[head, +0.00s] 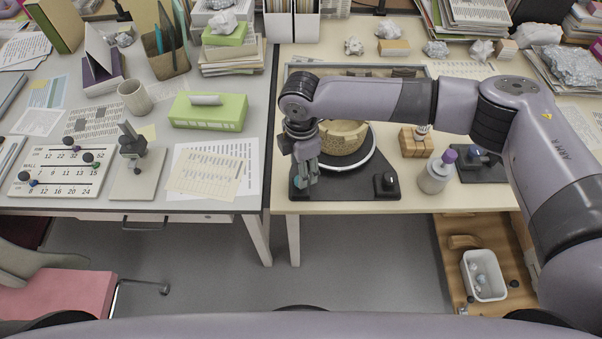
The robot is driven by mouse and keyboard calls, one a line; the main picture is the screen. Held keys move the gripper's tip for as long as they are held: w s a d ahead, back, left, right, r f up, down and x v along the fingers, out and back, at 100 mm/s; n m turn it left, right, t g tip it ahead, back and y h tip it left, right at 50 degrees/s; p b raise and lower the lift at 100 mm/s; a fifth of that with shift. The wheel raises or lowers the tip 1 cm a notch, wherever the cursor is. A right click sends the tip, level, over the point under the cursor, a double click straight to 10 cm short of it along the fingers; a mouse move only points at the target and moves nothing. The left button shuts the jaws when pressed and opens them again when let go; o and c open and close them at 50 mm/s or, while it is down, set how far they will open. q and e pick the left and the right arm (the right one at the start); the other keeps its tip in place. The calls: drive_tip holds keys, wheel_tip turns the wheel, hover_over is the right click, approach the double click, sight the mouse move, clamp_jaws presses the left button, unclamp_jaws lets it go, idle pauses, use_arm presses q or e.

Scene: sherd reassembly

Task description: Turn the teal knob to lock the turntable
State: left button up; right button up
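The turntable (349,190) has a black base and a round, pale-rimmed disc, near the front edge of the right-hand table. A tan, partly built pot (345,137) sits on the disc. My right gripper (306,181) points down over the left front corner of the base. Whether the fingers touch or hold anything there is too small to tell. A dark knob (387,181) stands at the base's right front corner. My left gripper is not in view.
Right of the turntable are a wooden block (416,143), a purple-capped bottle (437,173) and a dark stand (482,163). A tray (424,70) lies behind the turntable. The left-hand desk holds a green box (208,112) and papers. An open drawer (451,225) is below right.

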drive_tip(key=shift+f, duration=2.25)
drive_tip(key=shift+c, duration=0.2)
clamp_jaws()
